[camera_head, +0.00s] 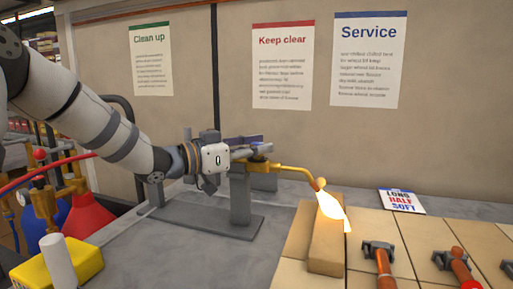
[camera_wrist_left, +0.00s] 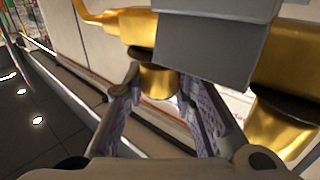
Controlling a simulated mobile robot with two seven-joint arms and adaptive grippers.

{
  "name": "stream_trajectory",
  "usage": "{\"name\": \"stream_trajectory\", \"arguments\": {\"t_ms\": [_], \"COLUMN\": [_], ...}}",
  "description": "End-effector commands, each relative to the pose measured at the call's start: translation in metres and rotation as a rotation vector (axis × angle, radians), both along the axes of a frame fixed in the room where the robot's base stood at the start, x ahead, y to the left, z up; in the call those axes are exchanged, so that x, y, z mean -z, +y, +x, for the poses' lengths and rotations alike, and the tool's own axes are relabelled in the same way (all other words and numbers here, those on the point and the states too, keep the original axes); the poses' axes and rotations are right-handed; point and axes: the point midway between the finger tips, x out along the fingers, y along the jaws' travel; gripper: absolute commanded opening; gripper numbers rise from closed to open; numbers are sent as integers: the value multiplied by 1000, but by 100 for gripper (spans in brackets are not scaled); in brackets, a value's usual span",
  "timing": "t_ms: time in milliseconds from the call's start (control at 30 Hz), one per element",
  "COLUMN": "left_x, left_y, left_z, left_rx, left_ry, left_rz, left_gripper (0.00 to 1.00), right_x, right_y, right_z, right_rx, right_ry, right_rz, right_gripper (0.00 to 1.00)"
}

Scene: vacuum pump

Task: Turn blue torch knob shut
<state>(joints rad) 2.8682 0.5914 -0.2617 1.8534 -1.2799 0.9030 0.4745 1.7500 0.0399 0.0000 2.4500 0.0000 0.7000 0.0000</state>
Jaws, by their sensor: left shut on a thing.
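A brass torch (camera_head: 290,170) rests on a grey stand (camera_head: 240,195), and its curved tip burns with a bright flame (camera_head: 333,207) at the right. My left gripper (camera_head: 255,146) reaches in from the left at the torch's rear end. In the left wrist view, its two fingers (camera_wrist_left: 162,100) close on a short brass-coloured knob (camera_wrist_left: 157,80) below the torch body. No blue shows on this knob, and its far side is hidden. A grey block (camera_wrist_left: 215,40) of the stand covers part of the torch there. My right gripper is not in view.
A tan brick (camera_head: 327,245) stands under the flame. Hammers (camera_head: 382,262) lie on tiles at the front right, near a small sign (camera_head: 401,200). A yellow box (camera_head: 85,258) and a red tank (camera_head: 88,215) are at the left. The wall is close behind.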

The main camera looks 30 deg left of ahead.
Motion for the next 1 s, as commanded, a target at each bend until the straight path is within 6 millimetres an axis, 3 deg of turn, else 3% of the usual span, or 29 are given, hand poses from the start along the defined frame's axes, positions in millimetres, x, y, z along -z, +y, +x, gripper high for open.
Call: {"name": "stream_trajectory", "arguments": {"t_ms": [333, 800, 833, 900, 1000], "left_x": [-1, -2, -2, -2, -2], "left_y": [-1, -2, -2, -2, -2], "left_z": [0, 0, 0, 0, 0], "left_rx": [102, 117, 117, 117, 116], "left_ry": [-3, -5, -5, -5, -4], "left_rz": [-1, 1, 1, 1, 1], "left_gripper": [0, 0, 27, 43, 46], "right_x": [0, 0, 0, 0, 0], "right_y": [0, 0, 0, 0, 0], "right_z": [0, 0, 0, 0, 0], "right_rx": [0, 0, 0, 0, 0], "right_ry": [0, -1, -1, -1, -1], "right_rz": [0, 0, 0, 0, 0], "right_gripper": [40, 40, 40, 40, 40]}}
